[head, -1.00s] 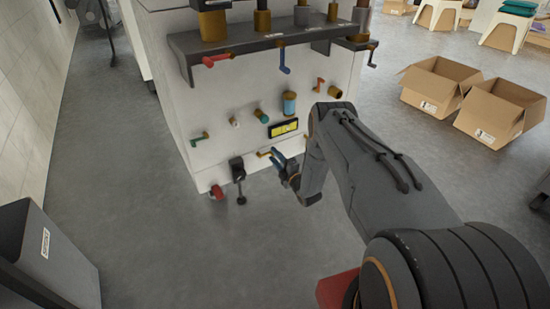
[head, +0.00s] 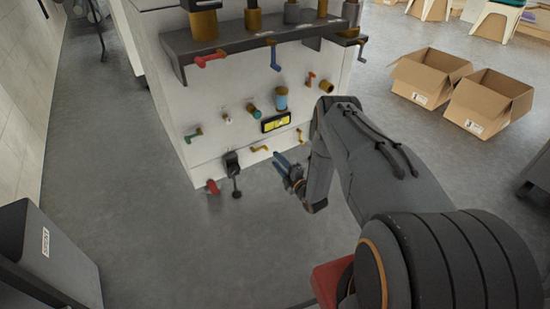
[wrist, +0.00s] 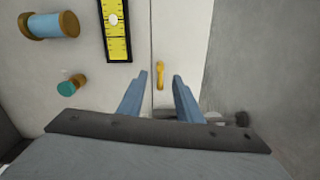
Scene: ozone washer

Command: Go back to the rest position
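My gripper (head: 281,164) is in front of the lower part of the white washer cabinet (head: 205,170), apart from it in the head view. In the wrist view its two blue fingers (wrist: 160,95) are spread with a gap between them and nothing held. A yellow handle (wrist: 160,75) on the cabinet face shows beyond the gap. My arm is bent and reaches forward from the lower right.
The cabinet carries a red handle (head: 210,59), a blue handle (head: 275,62), a blue cylinder (head: 281,98) and a black lever (head: 233,170). Cardboard boxes (head: 487,103) stand at right. A dark grey bin (head: 45,250) stands at lower left.

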